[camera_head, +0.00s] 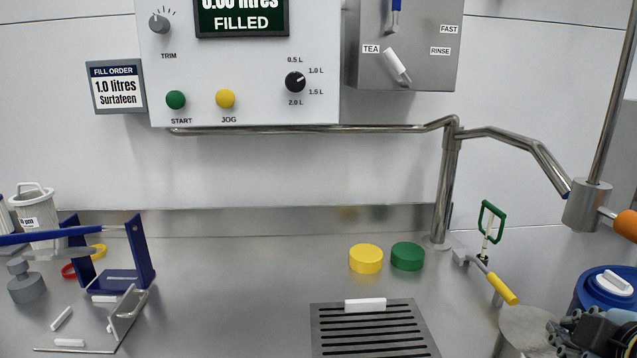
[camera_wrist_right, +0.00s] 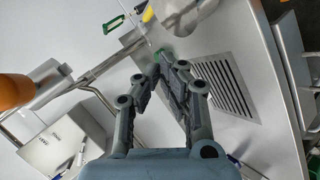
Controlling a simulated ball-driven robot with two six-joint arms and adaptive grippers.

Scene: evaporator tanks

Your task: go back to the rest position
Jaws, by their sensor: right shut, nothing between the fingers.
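My right gripper (camera_head: 592,335) shows at the lower right corner of the head view, in front of a blue drum. In the right wrist view the fingers of this gripper (camera_wrist_right: 162,68) come together at the tips, with nothing held between them. It is apart from the bench items around it. My left gripper is in neither view.
The blue drum (camera_head: 607,289) with a white cap stands at the right edge. A slotted drain grate (camera_head: 372,336) lies front centre, also in the wrist view (camera_wrist_right: 228,88). A yellow-handled valve (camera_head: 502,288), yellow cap (camera_head: 365,259) and green cap (camera_head: 407,256) are nearby.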

